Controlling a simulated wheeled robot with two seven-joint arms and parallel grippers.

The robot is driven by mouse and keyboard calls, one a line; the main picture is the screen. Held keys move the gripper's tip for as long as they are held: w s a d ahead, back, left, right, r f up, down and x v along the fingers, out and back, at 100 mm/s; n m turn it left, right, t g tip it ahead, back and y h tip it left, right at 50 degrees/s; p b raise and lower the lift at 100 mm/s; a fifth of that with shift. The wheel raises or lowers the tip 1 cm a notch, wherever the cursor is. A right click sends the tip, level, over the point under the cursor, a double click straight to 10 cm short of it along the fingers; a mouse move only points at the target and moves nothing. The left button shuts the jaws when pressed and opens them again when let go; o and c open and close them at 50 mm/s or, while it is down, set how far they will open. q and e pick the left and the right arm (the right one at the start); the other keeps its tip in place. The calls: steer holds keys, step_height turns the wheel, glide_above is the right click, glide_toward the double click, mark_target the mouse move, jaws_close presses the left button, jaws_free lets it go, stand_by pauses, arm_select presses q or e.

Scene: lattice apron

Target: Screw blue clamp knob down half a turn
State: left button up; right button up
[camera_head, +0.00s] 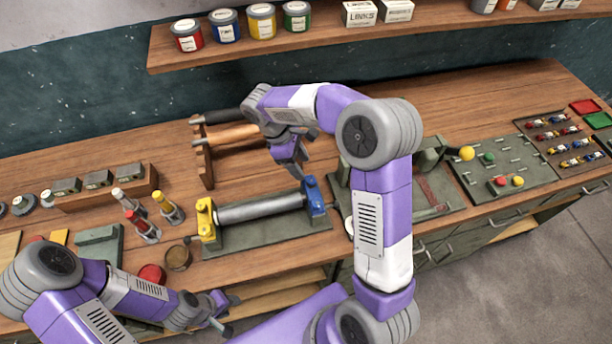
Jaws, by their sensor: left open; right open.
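The blue clamp knob (311,182) tops the blue bracket at the right end of a grey roller (260,207). A matching yellow clamp (207,218) holds the roller's left end. Both stand on a green-grey base plate (270,236) on the bench. My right gripper (300,172) points down, open, just to the upper left of the blue knob in the camera_head view; I cannot tell whether it touches. My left gripper (230,314) is open and empty near the bench's front edge, below the roller unit.
My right arm partly hides a green machine (430,190) to the right. Handled tools lie on a wooden rack (203,155) behind the roller. A shelf (330,45) with paint tins runs above.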

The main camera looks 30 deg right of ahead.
mark_target(311, 181)
steer(key=x, duration=0.5)
steer(key=shift+s, duration=0.3)
steer(key=shift+d+f, duration=0.15)
steer(key=shift+f, duration=0.2)
steer(key=shift+s+f, duration=0.15)
jaws_close()
